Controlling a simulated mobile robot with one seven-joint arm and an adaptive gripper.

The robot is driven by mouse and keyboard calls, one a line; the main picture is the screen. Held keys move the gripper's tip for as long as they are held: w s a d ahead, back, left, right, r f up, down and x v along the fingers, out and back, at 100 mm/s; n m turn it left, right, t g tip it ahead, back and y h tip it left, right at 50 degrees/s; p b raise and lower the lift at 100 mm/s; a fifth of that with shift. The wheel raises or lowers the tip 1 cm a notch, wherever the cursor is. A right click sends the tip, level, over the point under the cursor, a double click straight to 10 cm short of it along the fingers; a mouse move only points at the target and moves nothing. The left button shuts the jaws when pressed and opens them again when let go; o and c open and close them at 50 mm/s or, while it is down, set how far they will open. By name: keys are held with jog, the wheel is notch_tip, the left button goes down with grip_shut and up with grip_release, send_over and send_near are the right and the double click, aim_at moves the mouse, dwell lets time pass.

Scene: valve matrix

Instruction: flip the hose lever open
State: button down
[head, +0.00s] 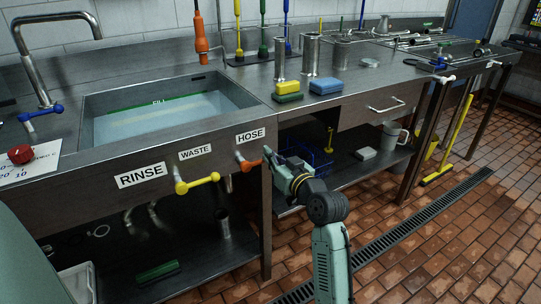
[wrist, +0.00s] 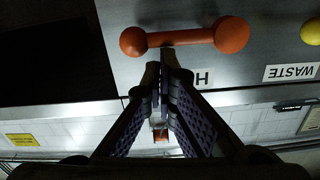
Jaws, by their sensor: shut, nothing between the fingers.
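The orange hose lever (head: 250,164) is on the sink's front panel, below the HOSE label (head: 251,135). It lies roughly level, with a round knob at each end. In the wrist view the lever (wrist: 185,39) crosses the top of the picture, and the upside-down label is partly hidden behind my fingers. My gripper (head: 272,160) is at the lever's right end in the head view. In the wrist view my gripper (wrist: 164,58) is shut and empty, its fingertips close to the lever's bar. I cannot tell whether they touch it.
The yellow waste lever (head: 198,183) is just left of the hose lever. The blue rinse lever (head: 42,112) is farther left, by the tap. The sink basin (head: 252,100) is behind the panel. A lower shelf (head: 345,172) is right of my gripper.

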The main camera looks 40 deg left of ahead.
jog(key=shift+w+f+m, duration=0.1)
jog(key=shift+f+m, duration=0.05)
jog(key=shift+m, duration=0.15)
jog(key=s+a+f+m+p, duration=0.1)
jog(key=s+f+m+p, duration=0.2)
jog(key=f+m, duration=0.6)
jog(key=m+p, duration=0.1)
jog(key=m, duration=0.4)
jog(key=shift+a+m+y+p, duration=0.15)
jog(key=shift+m+y+p, duration=0.2)
jog(key=shift+m+y, duration=0.05)
jog(key=shift+s, duration=0.1)
dwell(0.7)
